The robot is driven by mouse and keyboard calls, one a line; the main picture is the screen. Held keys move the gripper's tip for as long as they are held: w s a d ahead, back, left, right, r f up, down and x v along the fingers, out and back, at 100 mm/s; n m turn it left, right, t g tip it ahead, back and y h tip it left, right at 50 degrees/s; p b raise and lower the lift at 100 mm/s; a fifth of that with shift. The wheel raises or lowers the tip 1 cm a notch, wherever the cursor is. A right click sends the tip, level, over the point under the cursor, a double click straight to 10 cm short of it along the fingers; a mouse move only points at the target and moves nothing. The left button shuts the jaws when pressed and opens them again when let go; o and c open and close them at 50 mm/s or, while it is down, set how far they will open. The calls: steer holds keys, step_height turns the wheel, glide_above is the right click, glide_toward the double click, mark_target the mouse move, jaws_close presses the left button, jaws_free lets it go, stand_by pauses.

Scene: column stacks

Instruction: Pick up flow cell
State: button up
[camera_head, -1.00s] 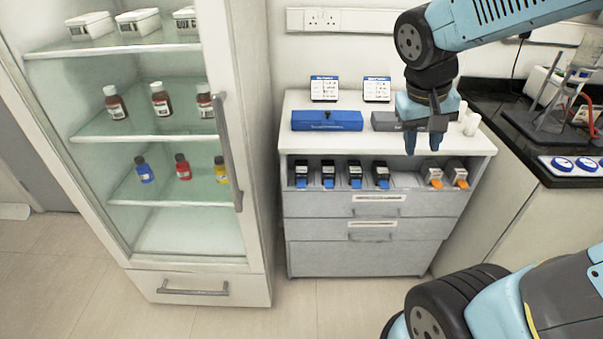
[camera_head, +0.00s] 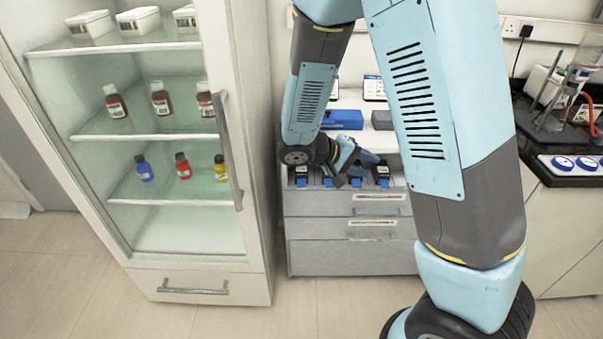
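Several small black-and-white pieces with blue ends stand in a row in the open shelf of the grey cabinet (camera_head: 350,200). I take these to be the flow cells; one stands at the left (camera_head: 302,176) and one at the right of the visible row (camera_head: 382,175). My gripper (camera_head: 356,169) is in front of the shelf, tilted to the right, over the middle pieces, and partly covers them. Its fingers are small and overlap the pieces, so I cannot tell whether they are open, or touching a piece. My arm hides the right part of the shelf.
A tall glass-door fridge (camera_head: 255,130) with bottles stands close on the left. A blue box (camera_head: 342,119) and a label card (camera_head: 374,88) sit on the cabinet top. A black bench (camera_head: 560,160) with equipment is at the right.

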steer(key=w+a+f+n+t, duration=0.45)
steer(key=a+f+t, duration=0.25)
steer(key=a+f, duration=0.25)
steer(key=n+t+y, duration=0.7)
glide_toward(301, 175)
steer(key=w+d+f, duration=0.2)
steer(key=w+d, duration=0.1)
steer(key=w, duration=0.2)
jaws_close()
